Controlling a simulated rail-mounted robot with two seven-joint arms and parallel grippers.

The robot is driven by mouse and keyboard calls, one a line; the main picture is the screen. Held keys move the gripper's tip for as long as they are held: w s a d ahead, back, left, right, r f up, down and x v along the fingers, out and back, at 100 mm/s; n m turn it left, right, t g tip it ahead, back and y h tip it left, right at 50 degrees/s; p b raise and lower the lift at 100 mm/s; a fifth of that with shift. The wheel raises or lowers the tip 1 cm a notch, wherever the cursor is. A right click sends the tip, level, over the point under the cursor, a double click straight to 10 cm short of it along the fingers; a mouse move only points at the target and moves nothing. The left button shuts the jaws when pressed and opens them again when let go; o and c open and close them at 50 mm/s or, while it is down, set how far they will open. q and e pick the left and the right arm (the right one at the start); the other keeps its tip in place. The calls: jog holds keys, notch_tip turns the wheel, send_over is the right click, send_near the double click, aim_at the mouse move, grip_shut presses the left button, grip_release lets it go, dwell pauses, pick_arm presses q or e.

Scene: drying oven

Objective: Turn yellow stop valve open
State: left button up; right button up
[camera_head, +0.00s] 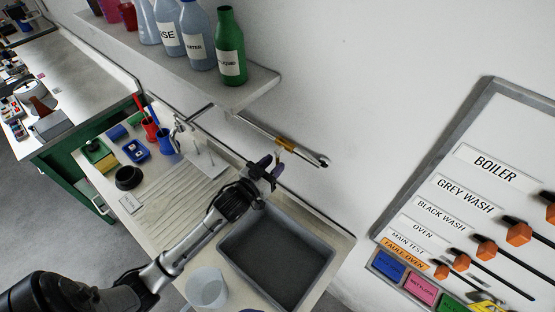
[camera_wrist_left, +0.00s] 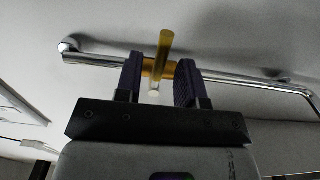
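The yellow stop valve (camera_head: 285,144) sits on a chrome pipe (camera_head: 306,154) along the wall, above the sink. In the left wrist view, its yellow handle (camera_wrist_left: 165,42) sticks out across the pipe (camera_wrist_left: 220,77), with a pale end between my fingers. My left gripper (camera_head: 268,169) is just below and in front of the valve in the head view. In the left wrist view, my left gripper (camera_wrist_left: 160,80) is open, with one dark finger on each side of the handle and gaps visible. I cannot tell how deep the handle sits between them. My right gripper is not in view.
A grey sink basin (camera_head: 228,246) lies below my left arm. A shelf (camera_head: 245,94) with bottles, including a green one (camera_head: 230,50), hangs above left. A panel (camera_head: 440,185) with orange-knobbed switches is on the right wall. A clear beaker (camera_head: 207,288) stands by the sink.

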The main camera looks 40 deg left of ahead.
pick_arm(q)
jog(key=shift+w, duration=1.1)
jog(key=shift+c, duration=0.4)
grip_shut()
